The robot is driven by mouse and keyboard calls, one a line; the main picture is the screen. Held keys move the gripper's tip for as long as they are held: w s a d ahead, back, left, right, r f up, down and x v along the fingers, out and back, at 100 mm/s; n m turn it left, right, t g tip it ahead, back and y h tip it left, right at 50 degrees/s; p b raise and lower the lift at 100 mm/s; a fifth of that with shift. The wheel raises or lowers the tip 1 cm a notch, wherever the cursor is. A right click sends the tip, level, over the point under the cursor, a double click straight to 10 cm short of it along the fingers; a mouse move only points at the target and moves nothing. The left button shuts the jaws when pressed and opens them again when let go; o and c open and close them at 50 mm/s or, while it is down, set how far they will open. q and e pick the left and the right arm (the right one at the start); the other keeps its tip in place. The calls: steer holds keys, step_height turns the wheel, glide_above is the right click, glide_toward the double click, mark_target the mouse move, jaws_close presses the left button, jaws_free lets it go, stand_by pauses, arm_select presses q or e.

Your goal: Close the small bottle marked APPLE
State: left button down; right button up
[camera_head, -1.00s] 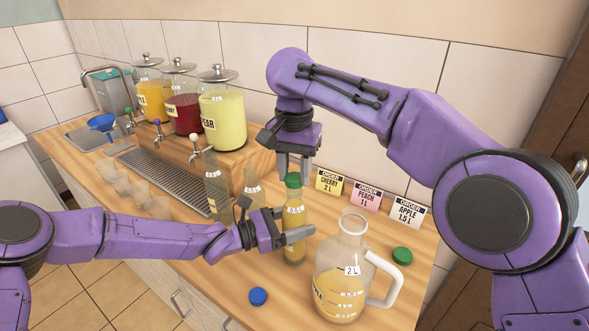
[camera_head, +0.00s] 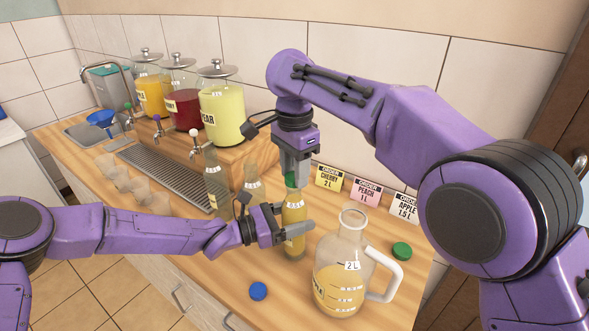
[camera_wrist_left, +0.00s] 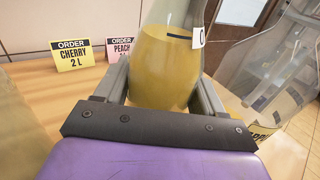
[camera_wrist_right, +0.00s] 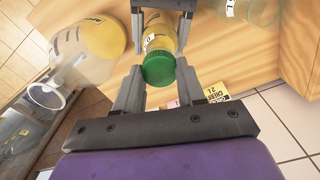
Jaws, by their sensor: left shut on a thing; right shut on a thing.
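The small bottle (camera_head: 295,215) holds yellow juice and has a 0.5 L mark. It stands upright on the counter; its name label is mostly hidden. My left gripper (camera_head: 294,233) is shut around its body, with a finger on each side in the left wrist view. A green cap (camera_head: 291,180) sits at the bottle's mouth. My right gripper (camera_head: 292,174) points down from above and is shut on this cap. The right wrist view shows the cap (camera_wrist_right: 158,67) between the fingertips, in line with the bottle. Whether the cap is screwed down cannot be seen.
An open 2 L jug (camera_head: 338,285) stands close on the right. A loose blue cap (camera_head: 258,291) and another green cap (camera_head: 401,250) lie on the counter. Order cards (camera_head: 367,191) stand behind. Empty bottles (camera_head: 216,185) and beakers stand left, before the drip tray (camera_head: 165,175) and dispensers.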

steer(key=o, duration=1)
steer(key=shift+r, duration=2.25)
